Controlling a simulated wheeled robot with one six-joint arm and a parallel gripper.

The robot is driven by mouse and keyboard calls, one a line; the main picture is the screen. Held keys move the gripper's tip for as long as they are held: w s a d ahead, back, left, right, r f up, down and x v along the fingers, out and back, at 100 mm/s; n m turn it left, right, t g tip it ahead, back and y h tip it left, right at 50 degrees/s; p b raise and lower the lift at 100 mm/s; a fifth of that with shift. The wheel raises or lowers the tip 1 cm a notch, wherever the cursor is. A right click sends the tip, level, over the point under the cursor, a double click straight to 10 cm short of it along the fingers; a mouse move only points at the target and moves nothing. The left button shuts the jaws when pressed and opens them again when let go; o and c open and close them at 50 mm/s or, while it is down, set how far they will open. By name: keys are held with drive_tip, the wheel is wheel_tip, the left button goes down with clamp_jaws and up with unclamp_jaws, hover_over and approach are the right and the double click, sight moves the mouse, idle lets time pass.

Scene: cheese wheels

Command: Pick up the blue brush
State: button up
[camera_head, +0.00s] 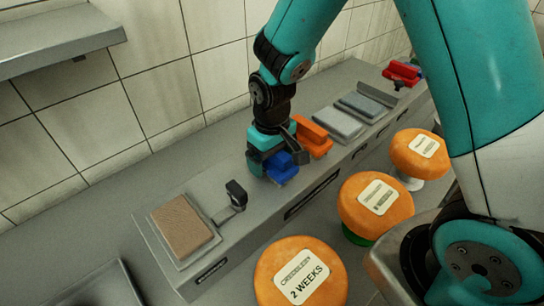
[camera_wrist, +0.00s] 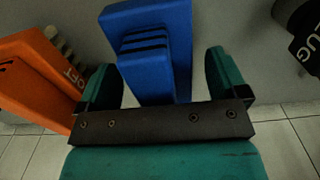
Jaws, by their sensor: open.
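The blue brush (camera_head: 282,169) stands on the grey ledge, partly hidden by my gripper (camera_head: 270,160) in the head view. In the wrist view the blue brush (camera_wrist: 152,45) shows as a blue block with dark slots, and its lower end reaches between the two teal fingers. My gripper (camera_wrist: 162,72) is open. A gap shows on both sides of the brush, smaller at the left finger. An orange brush (camera_head: 312,137) is close behind and to the right; it also shows left of the fingers in the wrist view (camera_wrist: 38,72).
A brown pad (camera_head: 181,227) and a black-headed device (camera_head: 236,194) are on the ledge at left. Grey slabs (camera_head: 338,123) and a red brush (camera_head: 402,71) lie farther right. Orange cheese wheels (camera_head: 300,272) on stands line the front. A tiled wall (camera_head: 150,90) is behind.

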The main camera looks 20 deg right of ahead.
drive_tip(key=shift+f, duration=0.35)
drive_tip(key=c, duration=1.1)
drive_tip(key=shift+r, duration=0.1)
wheel_tip(320, 180, up, 20)
drive_tip(key=b, duration=0.2)
drive_tip(key=shift+o, duration=0.9)
